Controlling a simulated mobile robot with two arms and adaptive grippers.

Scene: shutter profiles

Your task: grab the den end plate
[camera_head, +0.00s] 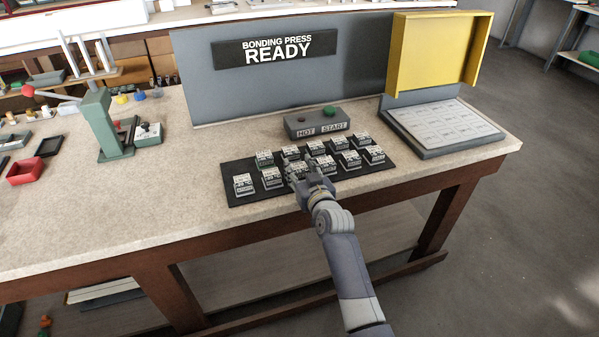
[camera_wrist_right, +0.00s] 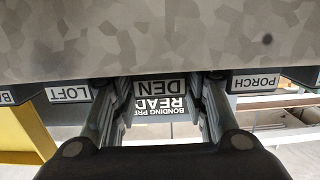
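The den end plate (camera_wrist_right: 160,88) carries a white DEN label and sits between the two fingers of my right gripper (camera_wrist_right: 162,108) in the right wrist view. The fingers stand apart, one on each side of it; whether they touch it I cannot tell. In the head view my right gripper (camera_head: 305,178) reaches down at the front of a black mat (camera_head: 262,194) and hides the plate there. My left gripper is not in view.
Similar labelled plates stand close on both sides, LOFT (camera_wrist_right: 68,93) and PORCH (camera_wrist_right: 256,82) among them. Behind the mat are a button box (camera_head: 317,122) and the grey press panel (camera_head: 215,95).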

